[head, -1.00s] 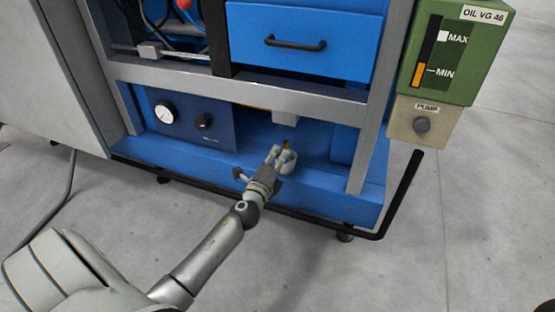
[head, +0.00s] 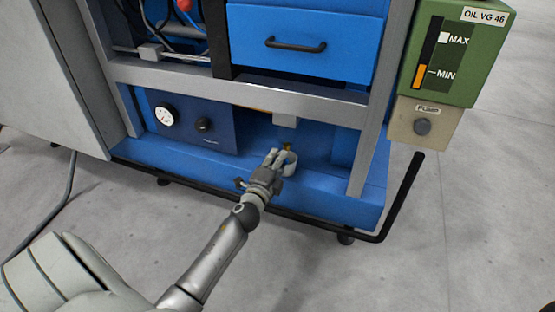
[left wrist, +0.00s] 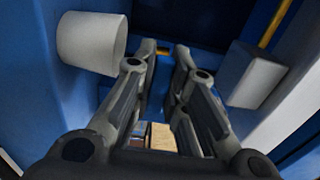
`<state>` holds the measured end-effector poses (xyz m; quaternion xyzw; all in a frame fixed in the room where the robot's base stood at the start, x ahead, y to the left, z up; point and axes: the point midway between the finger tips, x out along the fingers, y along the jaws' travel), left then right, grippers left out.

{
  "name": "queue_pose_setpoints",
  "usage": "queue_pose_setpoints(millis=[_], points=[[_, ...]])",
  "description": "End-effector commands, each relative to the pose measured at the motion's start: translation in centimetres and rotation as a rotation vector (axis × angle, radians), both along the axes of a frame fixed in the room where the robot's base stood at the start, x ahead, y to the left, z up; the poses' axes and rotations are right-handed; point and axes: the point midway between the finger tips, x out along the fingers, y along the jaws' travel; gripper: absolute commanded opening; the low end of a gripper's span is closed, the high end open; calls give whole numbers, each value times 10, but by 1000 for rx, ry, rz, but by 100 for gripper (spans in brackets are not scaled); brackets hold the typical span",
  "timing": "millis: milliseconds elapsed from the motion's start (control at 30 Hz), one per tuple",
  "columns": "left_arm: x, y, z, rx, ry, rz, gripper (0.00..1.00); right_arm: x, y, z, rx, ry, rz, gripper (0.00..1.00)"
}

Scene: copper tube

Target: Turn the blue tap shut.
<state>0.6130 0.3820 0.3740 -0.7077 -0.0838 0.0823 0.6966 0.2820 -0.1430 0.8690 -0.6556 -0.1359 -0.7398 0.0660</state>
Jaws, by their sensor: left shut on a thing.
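My left gripper (head: 281,156) reaches into the low bay of the blue machine, just above its bottom ledge. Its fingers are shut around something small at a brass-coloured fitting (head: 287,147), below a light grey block. This is where the blue tap appears to be, but its handle is hidden by the fingers. In the left wrist view the fingers (left wrist: 165,70) come close together with a narrow gap between the tips. No clear blue handle shows there. My right gripper is not in view.
A white cylinder (left wrist: 92,42) and a pale block (left wrist: 255,78) flank the fingers in the wrist view. A panel with a gauge (head: 166,115) and black knob (head: 204,124) is left of the gripper. A grey crossbar (head: 250,95) runs above. A black rail (head: 400,195) bounds the right.

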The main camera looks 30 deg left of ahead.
Motion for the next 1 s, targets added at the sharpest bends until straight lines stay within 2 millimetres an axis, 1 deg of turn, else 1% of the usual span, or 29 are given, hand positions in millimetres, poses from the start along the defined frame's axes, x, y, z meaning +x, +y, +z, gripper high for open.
queue_pose_setpoints(millis=[167,200,333,367,633,767,867,1000], points=[[0,0,-1,-1,1,1,0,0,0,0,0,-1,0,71],[0,0,-1,-1,1,1,17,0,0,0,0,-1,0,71],[0,0,-1,0,1,1,34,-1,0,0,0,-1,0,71],[0,0,-1,0,1,1,36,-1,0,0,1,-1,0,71],[0,0,0,1,1,0,36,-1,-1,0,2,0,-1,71],[-6,-1,-1,1,1,0,36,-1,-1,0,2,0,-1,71],[-18,-4,-2,0,2,0,36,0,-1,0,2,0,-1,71],[-44,-10,-2,-2,3,1,36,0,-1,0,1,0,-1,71]])
